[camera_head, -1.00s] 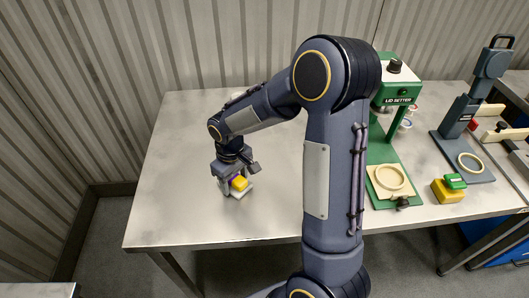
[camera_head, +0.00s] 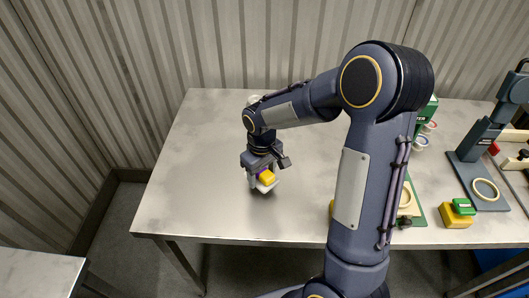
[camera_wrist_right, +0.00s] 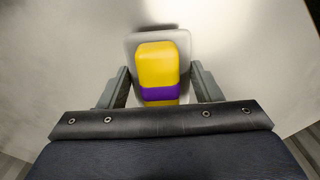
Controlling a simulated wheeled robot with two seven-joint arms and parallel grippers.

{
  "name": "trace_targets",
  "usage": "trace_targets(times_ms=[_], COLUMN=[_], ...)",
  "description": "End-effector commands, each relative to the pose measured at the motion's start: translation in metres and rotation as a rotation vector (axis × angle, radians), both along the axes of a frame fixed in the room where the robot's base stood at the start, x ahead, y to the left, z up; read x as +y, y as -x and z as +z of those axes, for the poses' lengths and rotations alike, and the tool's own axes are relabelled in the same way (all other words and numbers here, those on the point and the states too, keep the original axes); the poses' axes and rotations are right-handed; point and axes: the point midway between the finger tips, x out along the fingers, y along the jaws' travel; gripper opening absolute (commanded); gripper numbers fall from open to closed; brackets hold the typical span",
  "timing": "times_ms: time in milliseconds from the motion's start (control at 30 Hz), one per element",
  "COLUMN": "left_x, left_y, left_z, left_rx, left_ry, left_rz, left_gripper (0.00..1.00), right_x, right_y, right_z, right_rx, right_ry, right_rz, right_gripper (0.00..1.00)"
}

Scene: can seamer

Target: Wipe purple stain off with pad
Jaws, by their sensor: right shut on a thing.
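The pad has a yellow block (camera_wrist_right: 157,62) with a purple band (camera_wrist_right: 160,93) across it and a pale, wider base (camera_wrist_right: 134,45). In the head view the pad (camera_head: 267,177) is at the left part of the metal table (camera_head: 215,212), near its front edge. My right gripper (camera_head: 263,181) points down and is shut on the pad, a finger on each side. The base is at or just above the tabletop; I cannot tell if they touch. No purple stain shows on the bare tabletop; any under the pad or arm is hidden. My left gripper is not in view.
A green machine (camera_head: 418,205) stands right of my arm, partly hidden by it. A dark press (camera_head: 478,160) stands farther right, with a yellow and green block (camera_head: 457,213) in front. The table's left part is clear. Another surface (camera_head: 35,272) is at lower left.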

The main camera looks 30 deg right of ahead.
Motion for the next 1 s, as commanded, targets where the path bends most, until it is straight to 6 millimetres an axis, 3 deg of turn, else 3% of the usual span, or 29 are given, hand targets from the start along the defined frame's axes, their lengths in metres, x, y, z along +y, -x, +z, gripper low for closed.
trace_targets(times_ms=[433,1000], left_x=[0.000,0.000], left_y=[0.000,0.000], left_z=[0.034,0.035], left_rx=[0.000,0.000], left_ry=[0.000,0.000], left_rz=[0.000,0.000], left_gripper=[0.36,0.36], right_x=[0.001,0.001], right_y=[-0.003,-0.003], right_z=[0.043,0.046], right_rx=[-0.002,-0.002], right_ry=[0.000,0.000], right_rz=[0.000,0.000], right_gripper=[0.34,0.34])
